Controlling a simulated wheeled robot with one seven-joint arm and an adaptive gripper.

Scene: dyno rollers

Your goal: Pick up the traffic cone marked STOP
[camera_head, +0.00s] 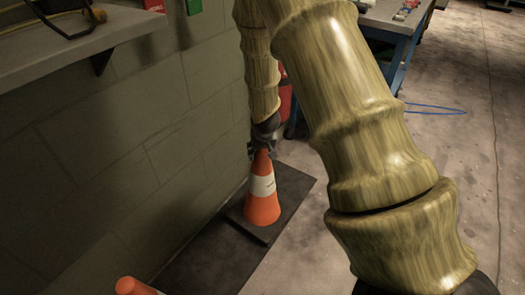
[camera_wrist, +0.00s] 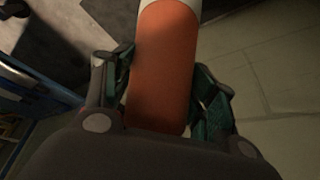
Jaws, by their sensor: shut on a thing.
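An orange traffic cone (camera_head: 263,189) with a white band is in the middle of the head view, upright above a dark mat by the wall. My gripper (camera_head: 262,150) is shut on its top from above. In the wrist view my gripper (camera_wrist: 163,95) has one finger on each side of the orange cone (camera_wrist: 165,65). Any STOP marking is too small to read. I cannot tell whether the cone's bottom touches the mat. Another orange cone (camera_head: 134,287) shows only its top at the bottom left of the head view.
A grey block wall (camera_head: 130,140) runs close along the left, with a shelf (camera_head: 80,52) jutting out above. The dark mat (camera_head: 290,182) lies along the wall's foot. A blue workbench (camera_head: 400,45) stands behind. A blue cable (camera_head: 435,108) lies on otherwise open concrete at right.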

